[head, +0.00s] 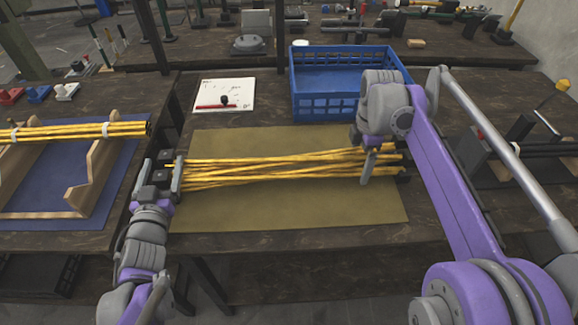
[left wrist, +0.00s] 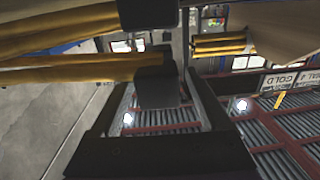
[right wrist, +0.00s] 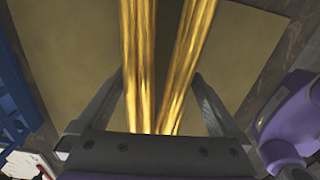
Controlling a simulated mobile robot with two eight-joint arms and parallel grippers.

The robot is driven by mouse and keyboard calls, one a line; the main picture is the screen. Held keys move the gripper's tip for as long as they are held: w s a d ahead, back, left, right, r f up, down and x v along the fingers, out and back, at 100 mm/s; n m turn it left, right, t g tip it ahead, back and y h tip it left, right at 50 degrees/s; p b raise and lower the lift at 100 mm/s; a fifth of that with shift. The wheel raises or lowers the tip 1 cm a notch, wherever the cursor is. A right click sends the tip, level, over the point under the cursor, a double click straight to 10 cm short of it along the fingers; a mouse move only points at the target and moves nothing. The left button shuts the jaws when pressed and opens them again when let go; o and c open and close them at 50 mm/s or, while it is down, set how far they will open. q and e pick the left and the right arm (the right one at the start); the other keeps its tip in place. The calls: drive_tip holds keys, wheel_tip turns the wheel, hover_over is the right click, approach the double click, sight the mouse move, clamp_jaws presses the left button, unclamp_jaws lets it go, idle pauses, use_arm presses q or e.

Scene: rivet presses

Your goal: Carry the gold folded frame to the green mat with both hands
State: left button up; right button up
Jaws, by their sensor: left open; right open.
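The gold folded frame (head: 270,172) is a long bundle of thin yellow rods with dark end caps, crossing near its middle. It lies lengthwise over the olive-green mat (head: 300,213); whether it fully rests on it I cannot tell. My left gripper (head: 176,178) is open at the frame's left end. In the left wrist view, rods with dark caps (left wrist: 80,72) show close by. My right gripper (head: 368,166) is open at the frame's right end. In the right wrist view, the frame's rods (right wrist: 160,60) run between its spread fingers (right wrist: 160,100).
A blue crate (head: 345,110) stands behind the mat, with a white sheet (head: 225,93) to its left. Another yellow rod bundle (head: 80,131) lies on a wooden cradle (head: 105,178) over a blue mat at left. A dark press-like fixture (head: 505,140) stands at right.

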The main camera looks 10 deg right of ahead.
use_arm(q)
drive_tip(key=shift+w, duration=0.5)
use_arm(e)
drive_tip(key=shift+f, duration=0.5)
use_arm(q)
drive_tip(key=c, duration=1.1)
use_arm(e)
drive_tip(key=c, duration=1.1)
use_arm(q)
clamp_jaws()
use_arm(e)
drive_tip(key=shift+c, duration=1.3)
clamp_jaws()
